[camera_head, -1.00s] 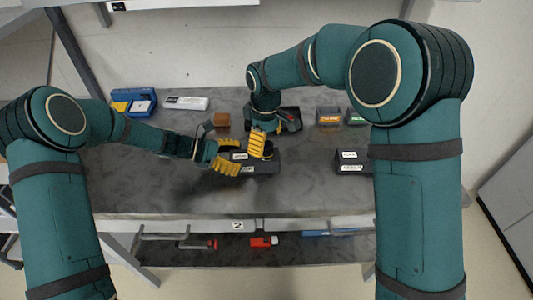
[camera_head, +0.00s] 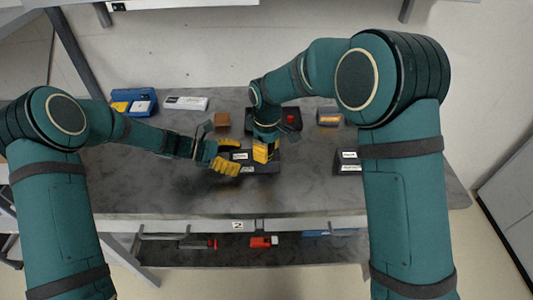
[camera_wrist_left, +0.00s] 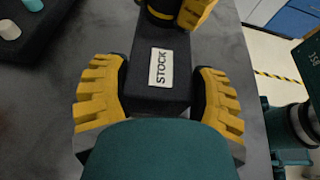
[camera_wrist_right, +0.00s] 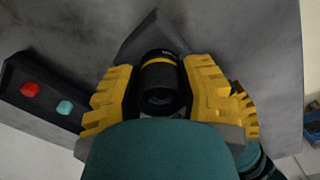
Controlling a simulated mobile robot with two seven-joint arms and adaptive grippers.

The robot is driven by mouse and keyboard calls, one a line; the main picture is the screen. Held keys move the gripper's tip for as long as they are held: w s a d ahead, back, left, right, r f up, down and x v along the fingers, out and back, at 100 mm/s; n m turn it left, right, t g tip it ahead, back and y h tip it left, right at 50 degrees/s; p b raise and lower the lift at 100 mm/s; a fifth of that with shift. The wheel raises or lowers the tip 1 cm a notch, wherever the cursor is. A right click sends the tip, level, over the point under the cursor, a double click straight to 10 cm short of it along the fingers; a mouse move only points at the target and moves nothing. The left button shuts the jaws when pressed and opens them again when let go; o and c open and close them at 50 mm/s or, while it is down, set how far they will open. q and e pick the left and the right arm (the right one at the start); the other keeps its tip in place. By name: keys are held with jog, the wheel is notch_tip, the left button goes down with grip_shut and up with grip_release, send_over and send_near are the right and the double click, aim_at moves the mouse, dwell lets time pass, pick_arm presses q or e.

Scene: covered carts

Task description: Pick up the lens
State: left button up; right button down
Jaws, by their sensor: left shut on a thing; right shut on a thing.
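The lens is a black cylinder with a yellow ring; it shows in the right wrist view (camera_wrist_right: 160,82) between the yellow fingers of my right gripper (camera_wrist_right: 157,98). My right gripper (camera_head: 265,152) is shut on it. The lens's lower part also shows at the top of the left wrist view (camera_wrist_left: 158,14), at the far end of a black box labelled STOCK (camera_wrist_left: 143,66). My left gripper (camera_wrist_left: 160,98) is shut on this box, one finger on each side. In the head view my left gripper (camera_head: 232,157) is at the box's left end. I cannot tell whether the lens touches the box.
A dark tray (camera_head: 296,127) with small coloured pieces lies behind my right gripper. Another labelled black box (camera_head: 348,161) stands to the right. A brown block (camera_head: 221,119), a blue case (camera_head: 134,101) and a small bin (camera_head: 328,116) are at the back. The front tabletop is clear.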

notch_tip(320, 180, up, 10)
dwell(0.6)
pick_arm(q)
jog(key=o, duration=1.3)
